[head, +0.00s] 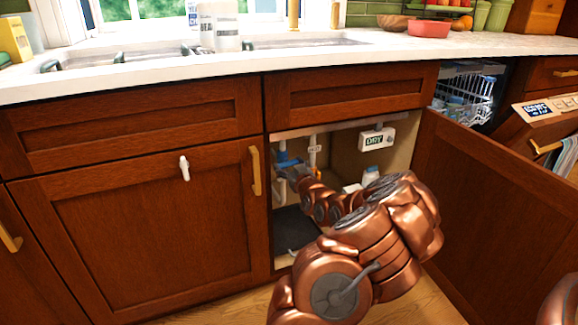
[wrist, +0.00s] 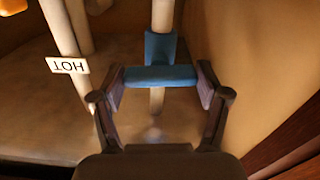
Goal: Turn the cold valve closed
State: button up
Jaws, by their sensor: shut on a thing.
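The cold valve has a blue handle (wrist: 160,76) and a blue body (wrist: 160,46) on a pale vertical pipe (wrist: 163,14). In the wrist view the handle lies crosswise to this pipe. My gripper (wrist: 161,87) is shut on the handle, with one finger at each end of it. In the head view the blue valve (head: 283,157) is at the left inside the open under-sink cabinet. My arm reaches in from the front and partly covers it, and the fingertips are hard to make out there.
A pipe tagged HOT (wrist: 68,65) stands left of my gripper in the wrist view, with part of an orange thing (wrist: 12,6) beyond. The cabinet wall (wrist: 255,60) is close on the right. The cabinet door (head: 500,190) stands open beside my arm. A white box (head: 377,139) hangs inside.

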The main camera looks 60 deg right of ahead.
jog(key=shift+r+m+p, duration=0.15)
jog(key=shift+m+p, duration=0.25)
jog(key=shift+p, duration=0.25)
jog(key=shift+c, duration=0.2)
jog(key=shift+m, duration=0.3)
jog(key=o, duration=1.2)
jog(key=shift+c, duration=0.2)
jog(key=shift+s, duration=0.15)
jog(key=v, duration=1.1)
jog(key=shift+s+a, duration=0.2)
jog(key=shift+s, duration=0.1)
